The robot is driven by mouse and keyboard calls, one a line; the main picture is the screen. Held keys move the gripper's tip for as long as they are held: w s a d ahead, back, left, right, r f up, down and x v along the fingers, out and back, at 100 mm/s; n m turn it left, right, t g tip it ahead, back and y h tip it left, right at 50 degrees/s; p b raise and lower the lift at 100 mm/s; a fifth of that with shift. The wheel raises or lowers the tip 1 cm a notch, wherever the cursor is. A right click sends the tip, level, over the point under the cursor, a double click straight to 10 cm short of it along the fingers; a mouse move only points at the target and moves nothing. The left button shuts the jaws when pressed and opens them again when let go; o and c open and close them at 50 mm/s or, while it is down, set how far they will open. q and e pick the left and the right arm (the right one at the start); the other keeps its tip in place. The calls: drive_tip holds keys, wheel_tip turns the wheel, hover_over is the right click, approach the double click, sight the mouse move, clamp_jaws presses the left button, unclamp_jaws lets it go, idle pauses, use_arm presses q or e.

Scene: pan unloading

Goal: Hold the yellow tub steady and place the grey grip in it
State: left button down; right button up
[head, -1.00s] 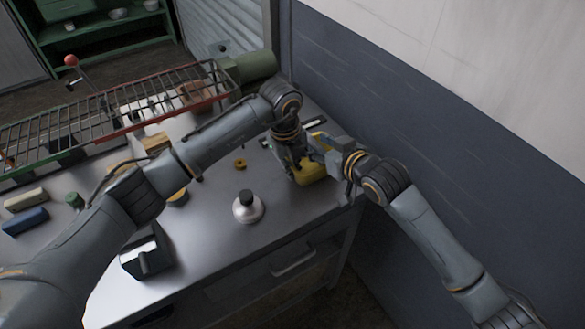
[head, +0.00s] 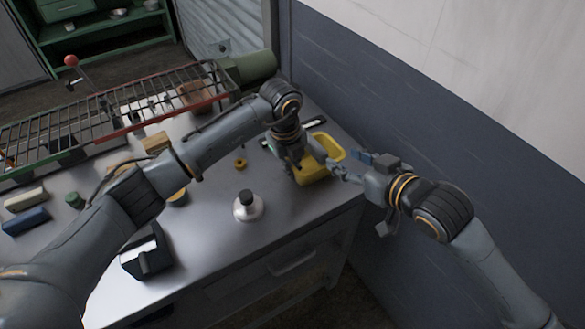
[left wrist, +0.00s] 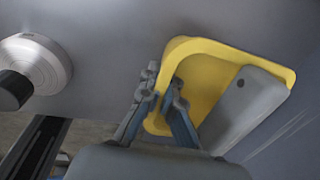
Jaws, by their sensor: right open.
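The yellow tub (head: 331,145) stands near the right end of the metal table, and it fills the middle of the left wrist view (left wrist: 205,62). My left gripper (head: 306,166) straddles the tub's wall, one finger inside and one outside, and looks shut on it (left wrist: 162,108). A grey piece with a dark hole, which looks like the grey grip (left wrist: 242,108), lies slanted in the tub along its right side. I cannot make it out in the head view. My right gripper (head: 350,166) is open and empty, just right of the tub.
A silver, dark-capped container (head: 247,207) stands left of the tub, with a small yellow ring (head: 240,163) behind it. A black holder (head: 147,254) sits at the front left. A wire rack (head: 120,112) runs along the back. A wall (head: 440,150) closes off the right side.

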idle(0.3)
use_arm(q)
drive_tip(key=c, duration=1.4)
unclamp_jaws()
drive_tip(key=shift+c, duration=0.2)
drive_tip(key=shift+r, duration=0.1)
wheel_tip(320, 180, up, 12)
drive_tip(key=a, duration=0.1)
drive_tip(key=shift+s, duration=0.4)
drive_tip(key=shift+a+f, duration=0.1)
drive_tip(key=shift+f, duration=0.1)
